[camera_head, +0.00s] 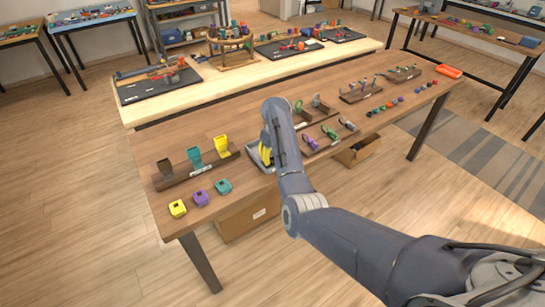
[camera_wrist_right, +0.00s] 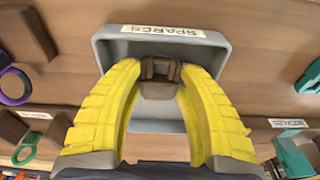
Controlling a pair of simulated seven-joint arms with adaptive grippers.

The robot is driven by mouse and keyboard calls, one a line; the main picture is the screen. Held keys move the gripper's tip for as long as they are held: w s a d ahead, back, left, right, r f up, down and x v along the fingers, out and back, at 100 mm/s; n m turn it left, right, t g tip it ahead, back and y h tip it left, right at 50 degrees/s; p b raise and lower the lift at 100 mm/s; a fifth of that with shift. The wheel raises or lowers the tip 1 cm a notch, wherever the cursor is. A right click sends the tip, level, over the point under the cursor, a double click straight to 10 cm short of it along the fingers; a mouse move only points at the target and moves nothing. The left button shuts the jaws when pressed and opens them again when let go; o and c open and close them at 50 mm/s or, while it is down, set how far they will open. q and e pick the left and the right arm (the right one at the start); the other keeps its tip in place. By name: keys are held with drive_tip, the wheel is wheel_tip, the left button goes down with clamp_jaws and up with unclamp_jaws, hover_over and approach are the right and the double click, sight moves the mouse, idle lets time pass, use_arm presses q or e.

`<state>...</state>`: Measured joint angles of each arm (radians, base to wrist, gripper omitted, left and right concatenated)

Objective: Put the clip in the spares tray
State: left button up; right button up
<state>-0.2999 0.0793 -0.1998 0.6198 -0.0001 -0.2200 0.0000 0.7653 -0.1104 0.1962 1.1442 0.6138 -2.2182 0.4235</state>
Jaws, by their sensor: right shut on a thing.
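The spares tray (camera_wrist_right: 205,50) is a grey open box with a white label reading SPARES on its rim. It also shows in the head view (camera_head: 254,166), partly hidden by my right gripper. My right gripper (camera_wrist_right: 157,76) has yellow fingers shut on a small dark brown clip (camera_wrist_right: 160,88). The clip is over the inside of the tray; I cannot tell whether it touches the floor. In the head view my right gripper (camera_head: 265,154) points down at the tray, and the clip is hidden there. My left gripper is out of view.
A wooden rack with a brown, a teal and a yellow clip (camera_head: 221,145) stands left of the tray. Loose yellow, purple and teal pieces (camera_head: 201,198) lie in front. Holders with purple and green clips (camera_head: 329,132) stand to the right. A cardboard box (camera_head: 250,216) sits below the table.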

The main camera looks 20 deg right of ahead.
drive_tip(key=shift+f, duration=0.15)
drive_tip(key=o, duration=0.8)
drive_tip(key=r, duration=0.4)
drive_tip(key=s+r, duration=0.1)
drive_tip(key=r, duration=0.7)
drive_tip(key=shift+s+d+r, duration=0.15)
drive_tip(key=shift+d, duration=0.05)
